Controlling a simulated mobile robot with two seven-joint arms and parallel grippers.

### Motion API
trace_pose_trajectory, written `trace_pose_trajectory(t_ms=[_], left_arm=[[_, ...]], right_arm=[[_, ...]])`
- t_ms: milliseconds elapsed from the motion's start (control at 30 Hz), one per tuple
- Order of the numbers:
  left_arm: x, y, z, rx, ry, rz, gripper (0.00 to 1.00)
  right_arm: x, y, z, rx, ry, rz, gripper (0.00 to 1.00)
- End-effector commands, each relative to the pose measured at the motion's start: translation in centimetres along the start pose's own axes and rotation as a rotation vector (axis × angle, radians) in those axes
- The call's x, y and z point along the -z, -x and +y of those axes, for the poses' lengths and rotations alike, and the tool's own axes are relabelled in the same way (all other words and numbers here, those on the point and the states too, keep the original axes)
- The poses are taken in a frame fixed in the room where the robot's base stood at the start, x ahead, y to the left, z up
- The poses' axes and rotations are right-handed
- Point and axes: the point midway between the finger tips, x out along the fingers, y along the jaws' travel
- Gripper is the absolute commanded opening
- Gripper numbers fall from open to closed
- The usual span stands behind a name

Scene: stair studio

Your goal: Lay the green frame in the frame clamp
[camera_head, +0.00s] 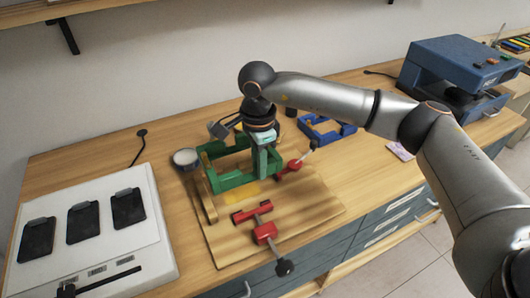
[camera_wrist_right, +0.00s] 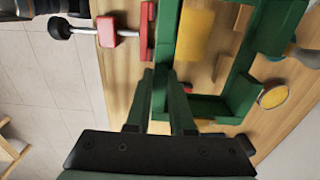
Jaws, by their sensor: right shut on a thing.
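The green frame (camera_head: 236,181) is over the left back part of the frame clamp, a wooden board (camera_head: 305,212) with wooden strips and red screw clamps (camera_head: 264,232). My right gripper (camera_head: 263,168) comes from above and is shut on the frame's right side. In the right wrist view my right gripper (camera_wrist_right: 163,75) has its fingers at a bar of the green frame (camera_wrist_right: 206,106), with a red clamp (camera_wrist_right: 106,30) to the left. I cannot tell whether the frame touches the board. My left gripper is not in view.
A blue frame (camera_head: 318,134) lies behind the board. A round tin (camera_head: 185,157) stands at its left back corner. A white unit with black pads (camera_head: 92,262) is at the left, a blue machine (camera_head: 445,65) at the far right. The bench is clear right of the board.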

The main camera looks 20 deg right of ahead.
Motion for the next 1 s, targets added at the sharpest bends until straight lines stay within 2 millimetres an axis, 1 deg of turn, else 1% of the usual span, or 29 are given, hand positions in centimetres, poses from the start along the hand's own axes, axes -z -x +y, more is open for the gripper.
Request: trace_pose_trajectory(t_ms=[167, 367, 767, 1000], left_arm=[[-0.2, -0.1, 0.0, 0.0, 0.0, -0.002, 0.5], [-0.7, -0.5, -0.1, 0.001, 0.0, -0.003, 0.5], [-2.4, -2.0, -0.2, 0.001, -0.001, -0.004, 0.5], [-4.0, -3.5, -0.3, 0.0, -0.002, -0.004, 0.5]], right_arm=[[0.0, -0.2, 0.0, 0.001, 0.001, -0.001, 0.0], [0.0, -1.3, 0.0, 0.0, 0.001, 0.0, 0.0], [0.0, -5.2, 0.0, 0.0, 0.001, 0.0, 0.0], [0.0, -7.7, 0.0, 0.001, 0.001, -0.001, 0.0]])
